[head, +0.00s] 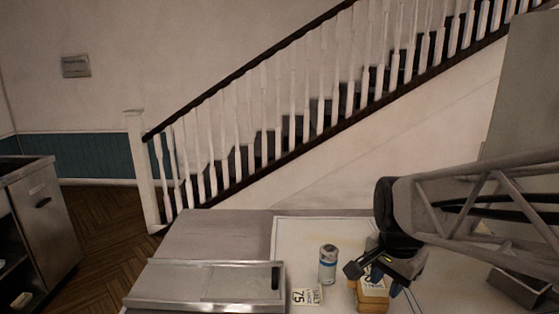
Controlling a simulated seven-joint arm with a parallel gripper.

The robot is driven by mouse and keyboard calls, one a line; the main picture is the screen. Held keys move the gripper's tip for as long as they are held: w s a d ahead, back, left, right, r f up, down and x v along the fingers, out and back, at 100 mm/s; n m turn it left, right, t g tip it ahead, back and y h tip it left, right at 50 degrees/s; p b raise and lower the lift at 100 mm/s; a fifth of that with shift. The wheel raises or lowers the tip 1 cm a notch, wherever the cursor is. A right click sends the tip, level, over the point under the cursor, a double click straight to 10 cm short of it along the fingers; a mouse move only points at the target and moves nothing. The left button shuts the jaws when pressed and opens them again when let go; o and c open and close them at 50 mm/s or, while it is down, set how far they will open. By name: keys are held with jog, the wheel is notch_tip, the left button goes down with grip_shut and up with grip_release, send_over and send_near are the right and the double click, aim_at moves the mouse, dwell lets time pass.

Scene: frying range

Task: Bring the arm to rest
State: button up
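My gripper (376,279) is at the lower right of the head view, at the end of my arm, which reaches in from the right. It points down at a small tan box (373,301) with a pale label on the counter. Its dark finger parts show on either side of the box's upper part. I cannot tell whether they touch the box or stand just above it.
A can with a blue and white label (327,265) stands left of the box. A card reading 75 (306,297) lies beside it. A metal tray (205,284) is at left on the counter (215,235). A metal container (520,288) is at far right.

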jog(key=s+a+n+t, duration=0.1)
jog(key=s+a+n, duration=0.1)
jog(key=s+n, duration=0.8)
jog(key=shift+s+r, duration=0.2)
jog(key=shift+s, duration=0.4)
